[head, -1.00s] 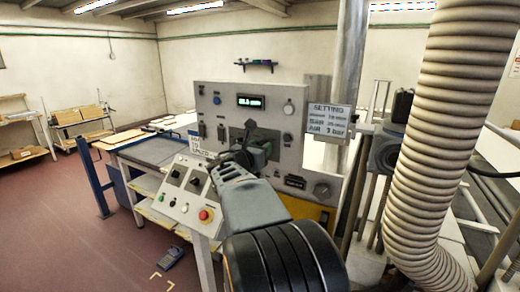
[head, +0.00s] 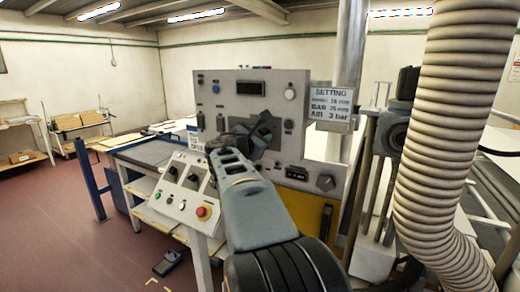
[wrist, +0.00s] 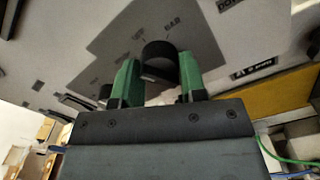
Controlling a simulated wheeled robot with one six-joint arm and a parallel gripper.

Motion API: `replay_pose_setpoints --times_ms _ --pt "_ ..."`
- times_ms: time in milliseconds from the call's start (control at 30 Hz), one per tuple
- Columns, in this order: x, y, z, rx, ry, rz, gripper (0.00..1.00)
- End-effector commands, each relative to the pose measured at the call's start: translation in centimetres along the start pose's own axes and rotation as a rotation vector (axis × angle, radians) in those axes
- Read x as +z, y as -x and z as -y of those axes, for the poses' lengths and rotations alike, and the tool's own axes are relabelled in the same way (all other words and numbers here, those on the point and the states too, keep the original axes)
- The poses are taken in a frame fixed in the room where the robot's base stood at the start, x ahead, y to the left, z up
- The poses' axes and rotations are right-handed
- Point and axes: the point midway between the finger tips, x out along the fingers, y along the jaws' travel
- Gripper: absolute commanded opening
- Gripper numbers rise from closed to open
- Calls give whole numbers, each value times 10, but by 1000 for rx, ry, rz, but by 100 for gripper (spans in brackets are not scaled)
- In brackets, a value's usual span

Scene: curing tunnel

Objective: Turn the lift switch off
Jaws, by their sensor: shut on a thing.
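The grey control panel (head: 212,95) stands ahead and carries several knobs and switches. My gripper (head: 262,132) is at the middle of its face, and my arm hides part of the lower panel. In the wrist view, the green fingers of my gripper (wrist: 160,78) are on both sides of a round black knob (wrist: 160,52) and shut on it. Small lettering, including "BAR", is around this knob on a darker grey area. I cannot read a lift label, so I cannot tell which control is the lift switch. The panel's display (head: 250,88) is dark.
A sloped control box (head: 172,204) with a red button (head: 203,212) is left of my arm. A setting sign (head: 331,108) hangs at the panel's right. A ribbed hose (head: 450,140) and frame posts fill the right side. The floor at left is mostly open.

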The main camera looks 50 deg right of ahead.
Motion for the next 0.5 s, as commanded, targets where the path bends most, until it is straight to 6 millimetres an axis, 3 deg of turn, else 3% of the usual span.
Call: replay_pose_setpoints --times_ms 500 --pt "-3 0 1 0 -382 0 15"
